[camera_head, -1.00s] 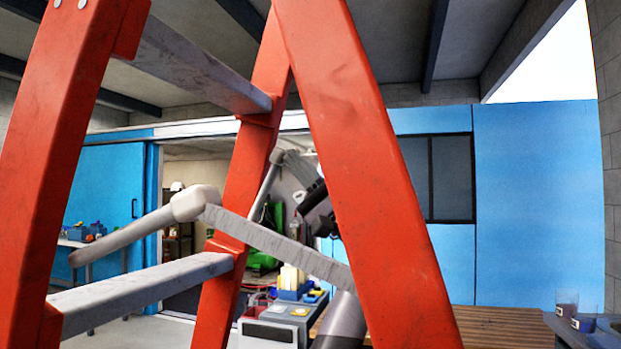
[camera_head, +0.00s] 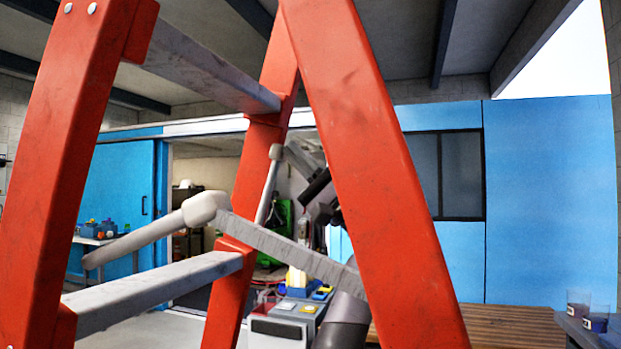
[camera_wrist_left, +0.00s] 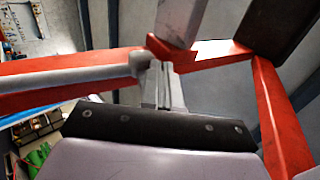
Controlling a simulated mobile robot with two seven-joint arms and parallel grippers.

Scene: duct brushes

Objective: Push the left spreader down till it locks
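A red stepladder (camera_head: 375,170) fills the head view. One grey spreader has its rounded knuckle (camera_head: 205,207) between the rails, with a round rod to the left and a flat bar to the right. Another spreader's knuckle (camera_head: 276,152) shows beyond the middle rail, its rod sloping steeply down. I cannot tell for sure which is the left one. My left gripper (camera_head: 300,157) is beside this farther knuckle, partly hidden by the right leg. In the left wrist view its fingers (camera_wrist_left: 164,85) look closed together, beside a knuckle (camera_wrist_left: 141,62); contact is unclear. My right gripper is out of view.
Ladder steps (camera_head: 150,290) cross between the front rails. Behind stand a grey cart (camera_head: 290,320) with small items, a slatted wooden surface (camera_head: 500,330) and, at far right, a table with cups (camera_head: 595,320). Blue walls close off the back.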

